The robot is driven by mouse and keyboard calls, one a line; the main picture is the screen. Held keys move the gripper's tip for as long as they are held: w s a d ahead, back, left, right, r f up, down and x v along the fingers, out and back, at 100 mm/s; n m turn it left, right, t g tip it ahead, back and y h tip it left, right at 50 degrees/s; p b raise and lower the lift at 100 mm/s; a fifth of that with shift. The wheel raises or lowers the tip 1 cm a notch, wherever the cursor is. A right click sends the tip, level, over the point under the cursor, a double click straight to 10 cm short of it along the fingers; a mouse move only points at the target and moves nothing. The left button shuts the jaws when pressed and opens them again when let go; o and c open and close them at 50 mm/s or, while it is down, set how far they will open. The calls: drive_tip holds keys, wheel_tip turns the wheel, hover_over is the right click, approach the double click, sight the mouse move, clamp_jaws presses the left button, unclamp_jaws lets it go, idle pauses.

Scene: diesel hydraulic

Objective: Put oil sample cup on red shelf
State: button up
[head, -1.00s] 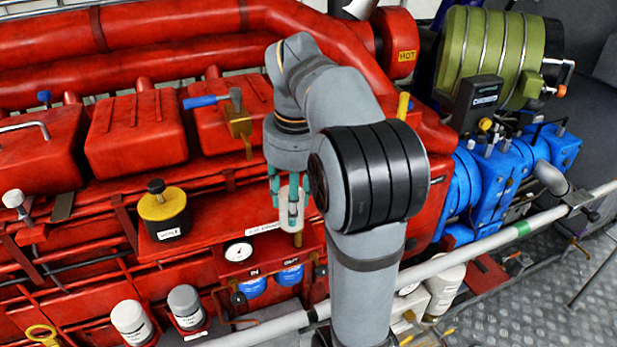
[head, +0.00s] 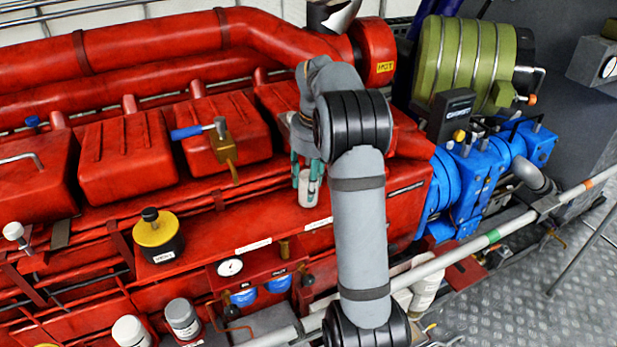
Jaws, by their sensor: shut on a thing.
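My gripper (head: 308,172) has teal fingers and points down, shut on the oil sample cup (head: 308,192), a small whitish cylinder. The cup is upright and sits between the fingers, just over or on the red shelf (head: 215,228), the ledge along the engine's front. I cannot tell whether its bottom touches the ledge. White label strips lie on the ledge, one (head: 318,224) just below the cup and one (head: 253,246) to its left. My arm hides the ledge to the right of the cup.
A yellow-and-black cap (head: 158,235) stands left on the engine. A blue-handled brass valve (head: 222,146) is behind and left of the cup. A gauge panel (head: 262,282) is below the ledge. A grey rail (head: 470,248) crosses in front. The ledge left of the cup is mostly clear.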

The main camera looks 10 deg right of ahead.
drive_tip(key=shift+s+a, duration=0.15)
drive_tip(key=shift+a, duration=0.05)
drive_tip(key=shift+f, duration=0.2)
drive_tip(key=o, duration=1.1)
drive_tip(key=shift+r, duration=0.1)
drive_tip(key=shift+o, duration=0.4)
wheel_tip(320, 180, up, 12)
drive_tip(key=s+p, duration=0.1)
drive_tip(key=p, duration=0.1)
drive_tip(key=shift+d, duration=0.3)
drive_tip(key=shift+s, duration=0.1)
